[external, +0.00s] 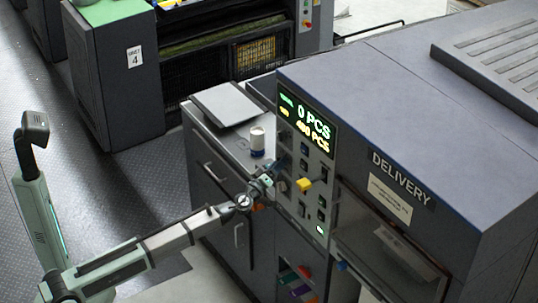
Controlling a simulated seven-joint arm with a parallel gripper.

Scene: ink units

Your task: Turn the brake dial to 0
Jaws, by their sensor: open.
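The control panel (309,165) is on the front of the grey delivery unit. It carries small dark switches or knobs and a yellow knob (304,184). I cannot read the labels, so I cannot tell which control is the brake dial or where it points. My gripper (279,177) is open, close to the panel's left side, left of the yellow knob. Its fingers are small and blend with the panel, so I cannot tell whether they touch a control. My gripper and wrist hide part of the panel's left edge.
A lit display (306,123) above the controls shows 0 PCS and 400 PCS. A white and blue container (257,141) and a grey flat lid (225,103) are on the side cabinet (205,148), left of the panel. A sign reading DELIVERY (401,178) is to the right.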

